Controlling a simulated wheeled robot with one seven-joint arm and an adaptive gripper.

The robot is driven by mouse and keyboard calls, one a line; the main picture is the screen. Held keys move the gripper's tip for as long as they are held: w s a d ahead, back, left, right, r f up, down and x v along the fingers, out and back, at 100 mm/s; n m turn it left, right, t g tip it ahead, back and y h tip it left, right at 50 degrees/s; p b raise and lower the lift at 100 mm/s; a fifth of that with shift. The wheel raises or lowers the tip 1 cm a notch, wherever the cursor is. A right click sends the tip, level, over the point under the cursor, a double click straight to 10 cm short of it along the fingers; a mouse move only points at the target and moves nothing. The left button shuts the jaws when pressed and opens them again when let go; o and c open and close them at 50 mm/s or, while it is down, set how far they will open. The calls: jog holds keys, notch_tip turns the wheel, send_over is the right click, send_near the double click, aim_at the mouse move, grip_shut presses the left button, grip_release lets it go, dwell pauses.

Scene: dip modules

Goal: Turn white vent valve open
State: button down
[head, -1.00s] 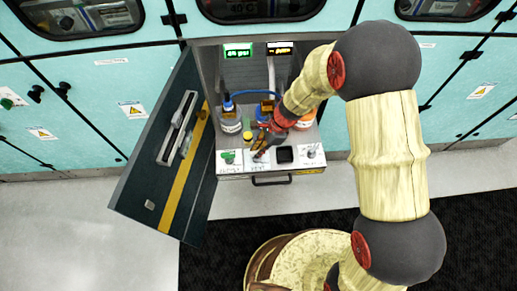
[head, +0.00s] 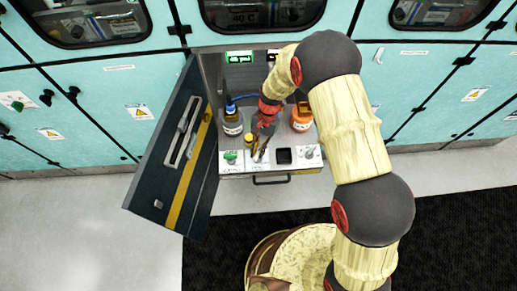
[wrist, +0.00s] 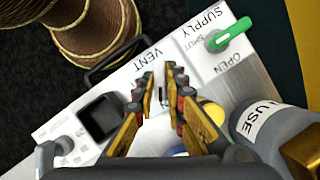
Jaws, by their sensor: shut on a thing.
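My gripper (head: 261,153) reaches down into the open cabinet bay, over the VENT part of the white panel (wrist: 118,83). In the wrist view my gripper (wrist: 160,88) has its two fingers close together just below the VENT label (wrist: 148,58), closed on the white vent valve.
A grey bottle (wrist: 275,125) and a yellow cap (wrist: 212,112) stand close to my fingers. An orange-labelled jar (head: 301,117) stands behind on the right. A black square (head: 284,156) and a grey knob (head: 310,153) lie right. The open door (head: 172,150) bounds the left.

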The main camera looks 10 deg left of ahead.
jog(key=n+h, duration=0.1)
jog(key=n, duration=0.2)
jog(key=n+h+p, duration=0.1)
jog(key=n, duration=0.2)
jog(key=shift+a, duration=0.2)
jog(key=shift+h, duration=0.3)
jog(key=c, duration=1.9)
grip_release()
jog(key=shift+o, duration=0.3)
jog(key=v, duration=1.2)
